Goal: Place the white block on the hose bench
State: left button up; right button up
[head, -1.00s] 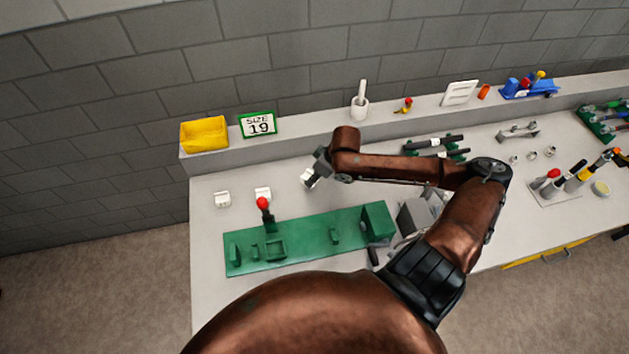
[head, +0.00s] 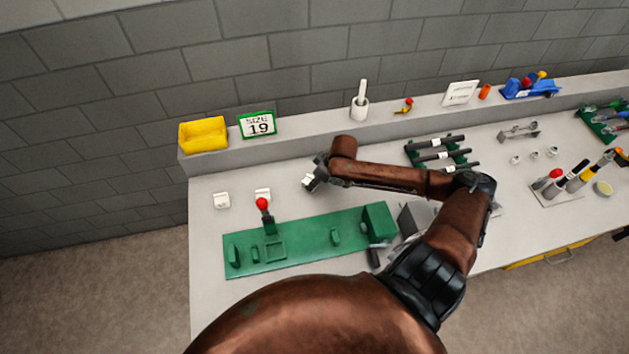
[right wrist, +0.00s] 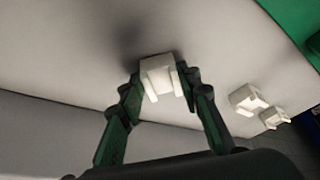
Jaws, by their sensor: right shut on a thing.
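A white block (head: 308,181) is between the fingers of my right gripper (head: 316,178) in the head view, over the pale bench top (head: 210,270) behind the green fixture board. In the right wrist view the same block (right wrist: 160,76) is pinched between both dark green fingertips of the right gripper (right wrist: 158,84). Its shadow falls on the pale surface beside it; I cannot tell whether it touches that surface. Two similar white blocks stand apart to the left, one (head: 221,200) near the bench's left end and one (head: 263,194) behind the red knob. My left gripper is out of view.
The green board (head: 300,246) carries upright fixtures and a red-knobbed lever (head: 263,205). A rack of black-handled tools (head: 437,153) lies to the right.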

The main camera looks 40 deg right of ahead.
jog(key=o, duration=1.2)
jog(key=shift+r, duration=0.1)
jog(key=p+v, duration=0.2)
jog(key=v, duration=1)
